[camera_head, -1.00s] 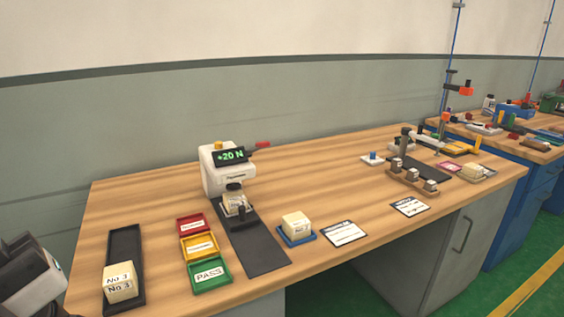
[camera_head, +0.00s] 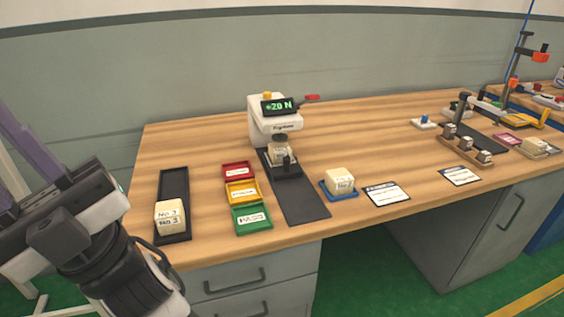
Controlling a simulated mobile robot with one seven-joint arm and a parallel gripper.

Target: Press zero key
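A white press-like tester (camera_head: 263,125) stands towards the back of the wooden bench. Its dark display (camera_head: 281,107) reads +20 N in green. A yellow-orange button (camera_head: 267,95) sits on its top and a red lever (camera_head: 312,97) sticks out at its right. No key marked zero is readable. A pale block (camera_head: 281,153) stands under the tester's head. My white and black arm reaches in at the lower left, apart from the tester. I cannot make out fingertips or tell whether my gripper is open.
A black tray (camera_head: 174,186) holds pale blocks marked No.3. Red (camera_head: 237,171), yellow (camera_head: 242,192) and green (camera_head: 252,219) trays stand beside the tester's dark mat (camera_head: 300,205). A blue tray (camera_head: 339,194) holds another block. Cards and fixtures lie farther right. Bare wood lies between.

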